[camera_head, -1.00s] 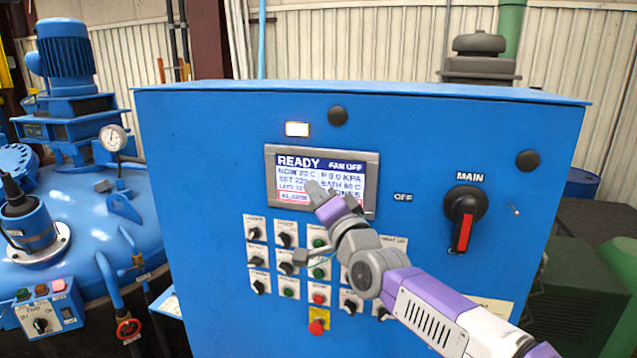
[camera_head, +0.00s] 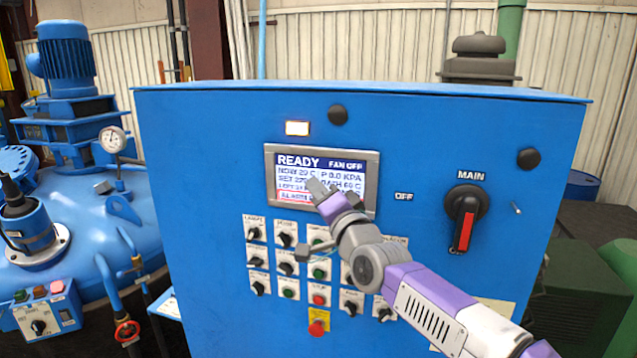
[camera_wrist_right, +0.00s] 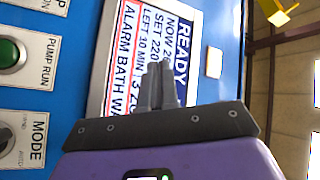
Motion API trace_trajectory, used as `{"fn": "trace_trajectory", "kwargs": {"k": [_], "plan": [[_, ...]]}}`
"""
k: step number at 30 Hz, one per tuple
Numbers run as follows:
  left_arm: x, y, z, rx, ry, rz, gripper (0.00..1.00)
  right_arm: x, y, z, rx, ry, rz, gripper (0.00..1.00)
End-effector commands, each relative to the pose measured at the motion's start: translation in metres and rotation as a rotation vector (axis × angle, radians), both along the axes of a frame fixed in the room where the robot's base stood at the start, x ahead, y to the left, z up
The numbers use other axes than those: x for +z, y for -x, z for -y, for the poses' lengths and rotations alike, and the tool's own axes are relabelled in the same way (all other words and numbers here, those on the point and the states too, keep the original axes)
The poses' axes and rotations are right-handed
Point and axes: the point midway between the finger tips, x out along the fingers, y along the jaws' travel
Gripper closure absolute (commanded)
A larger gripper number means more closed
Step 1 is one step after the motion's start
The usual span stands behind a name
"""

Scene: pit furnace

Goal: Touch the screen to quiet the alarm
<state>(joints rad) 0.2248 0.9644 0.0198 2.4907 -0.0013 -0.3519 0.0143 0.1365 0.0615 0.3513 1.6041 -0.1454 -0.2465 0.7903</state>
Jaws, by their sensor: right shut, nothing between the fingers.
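The screen (camera_head: 300,167) is set in a grey frame on the front of the blue control cabinet. It reads READY and FAN OFF, with rows of values and a red-edged alarm line at the bottom. In the right wrist view the screen (camera_wrist_right: 187,38) appears turned, and its red-edged line reads ALARM BATH and then is cut off. My right gripper (camera_head: 315,188) is shut and empty, its fingertips in front of the lower middle of the screen. In the wrist view the closed fingers (camera_wrist_right: 158,80) overlap the screen; I cannot tell whether they touch it. My left gripper is not in view.
Below the screen are rows of knobs and buttons, with a red button (camera_head: 317,328) on a yellow plate. A MAIN switch (camera_head: 465,220) with a red handle is at the right. A lit lamp (camera_head: 297,128) is above the screen. Blue furnace machinery (camera_head: 90,235) stands at the left.

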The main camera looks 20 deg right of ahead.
Motion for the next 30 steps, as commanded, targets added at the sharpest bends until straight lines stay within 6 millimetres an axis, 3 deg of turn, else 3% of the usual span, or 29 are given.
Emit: {"fn": "trace_trajectory", "kwargs": {"k": [19,30], "plan": [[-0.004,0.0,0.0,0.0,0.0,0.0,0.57,0.001,-0.003,0.003,-0.001,0.0,0.002,1.0],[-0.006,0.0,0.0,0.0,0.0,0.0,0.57,0.0,0.008,-0.005,0.001,0.0,0.001,1.0]]}}
